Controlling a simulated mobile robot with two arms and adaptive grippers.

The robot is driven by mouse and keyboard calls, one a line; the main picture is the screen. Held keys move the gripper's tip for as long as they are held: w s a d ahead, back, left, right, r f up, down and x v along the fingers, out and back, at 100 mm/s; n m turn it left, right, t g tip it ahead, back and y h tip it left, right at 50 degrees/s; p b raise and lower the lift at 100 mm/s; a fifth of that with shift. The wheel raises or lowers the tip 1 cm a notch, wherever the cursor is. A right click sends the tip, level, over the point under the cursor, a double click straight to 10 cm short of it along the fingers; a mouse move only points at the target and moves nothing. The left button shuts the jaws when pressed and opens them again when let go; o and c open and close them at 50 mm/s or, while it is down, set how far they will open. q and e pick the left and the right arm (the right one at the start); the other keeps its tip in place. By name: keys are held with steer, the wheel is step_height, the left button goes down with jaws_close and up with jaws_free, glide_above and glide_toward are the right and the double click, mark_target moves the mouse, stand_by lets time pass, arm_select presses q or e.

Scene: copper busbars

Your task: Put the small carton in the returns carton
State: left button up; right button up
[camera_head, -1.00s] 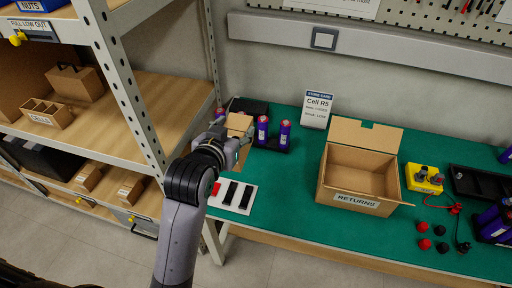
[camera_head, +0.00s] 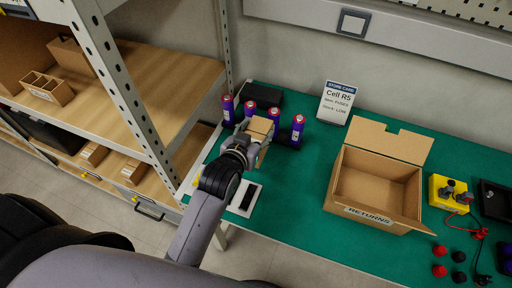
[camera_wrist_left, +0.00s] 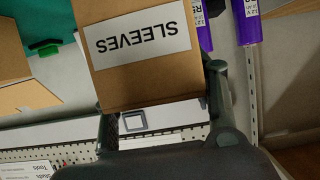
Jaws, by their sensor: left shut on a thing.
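The small carton (camera_head: 260,128) is brown cardboard, held in my left gripper (camera_head: 250,136) above the left part of the green table. In the left wrist view the small carton (camera_wrist_left: 140,50) fills the top middle, its white label reading SLEEVES upside down, with dark gripper fingers (camera_wrist_left: 165,110) at its sides. The returns carton (camera_head: 374,190) stands on the table to the right of the gripper, its top open and flaps spread, labelled RETURNS. It appears empty inside. The small carton is apart from it. My right gripper is not in view.
Several purple cells (camera_head: 298,130) stand in a black holder just behind my left gripper. A sign (camera_head: 336,102) reading Cell R5 stands behind. A yellow device (camera_head: 450,192) and red and black caps (camera_head: 439,270) lie right of the returns carton. A shelf rack (camera_head: 130,100) stands left.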

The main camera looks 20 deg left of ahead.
arm_select(q)
steer(key=shift+f, duration=3.2)
steer(key=shift+f+b, duration=0.15)
steer(key=shift+b, duration=0.15)
steer(key=o, duration=1.4)
steer(key=v, duration=1.2)
steer(key=shift+s, duration=0.1)
